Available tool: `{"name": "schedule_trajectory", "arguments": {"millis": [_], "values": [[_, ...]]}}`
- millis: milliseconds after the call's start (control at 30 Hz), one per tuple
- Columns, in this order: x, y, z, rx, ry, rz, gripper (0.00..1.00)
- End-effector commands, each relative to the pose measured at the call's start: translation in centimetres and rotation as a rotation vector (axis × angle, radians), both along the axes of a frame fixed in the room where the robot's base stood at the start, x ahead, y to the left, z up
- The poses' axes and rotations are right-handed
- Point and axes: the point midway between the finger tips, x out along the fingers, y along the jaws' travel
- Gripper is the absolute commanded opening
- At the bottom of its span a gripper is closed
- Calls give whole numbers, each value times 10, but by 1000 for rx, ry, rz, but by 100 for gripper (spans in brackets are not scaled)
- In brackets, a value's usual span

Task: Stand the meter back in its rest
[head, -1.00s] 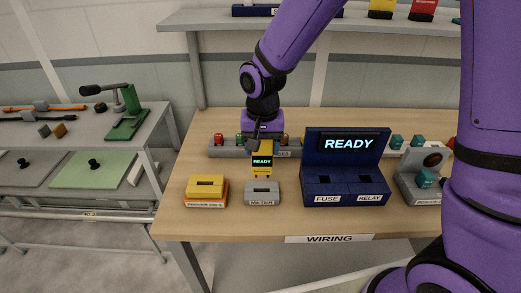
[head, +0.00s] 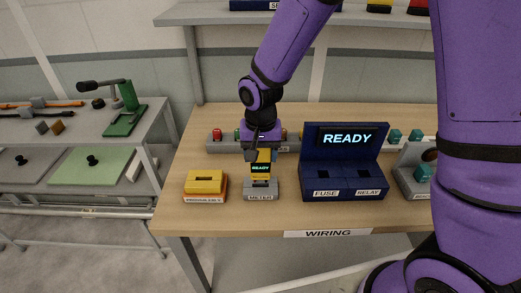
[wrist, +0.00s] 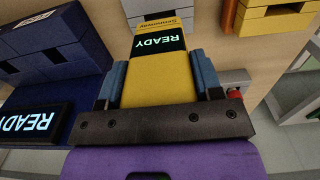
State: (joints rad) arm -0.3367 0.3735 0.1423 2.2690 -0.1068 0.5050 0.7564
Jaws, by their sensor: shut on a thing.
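The yellow meter (head: 261,170), its dark screen showing READY, is upright in my gripper (head: 262,155). In the wrist view the blue-padded fingers (wrist: 161,85) are shut on both sides of the meter (wrist: 160,85). The grey rest labelled METER (head: 261,191) stands on the table directly below. The meter's lower end is at the top of the rest; I cannot tell whether it has entered the slot. In the wrist view the grey rest (wrist: 148,18) is partly hidden behind the meter.
A yellow and orange slotted block (head: 205,185) stands to the left of the rest. A blue READY station (head: 343,176) with FUSE and RELAY slots stands to the right. A grey rail (head: 222,145) with coloured parts lies behind. The table front (head: 240,215) is clear.

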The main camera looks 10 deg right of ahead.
Motion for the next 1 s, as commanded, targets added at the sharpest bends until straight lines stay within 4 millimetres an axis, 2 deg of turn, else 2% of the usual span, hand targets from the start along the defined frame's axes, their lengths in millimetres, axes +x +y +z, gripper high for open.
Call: {"name": "schedule_trajectory", "arguments": {"millis": [267,1000], "values": [[0,0,-2,0,0,1,27],[0,0,-26,0,1,2,27]]}}
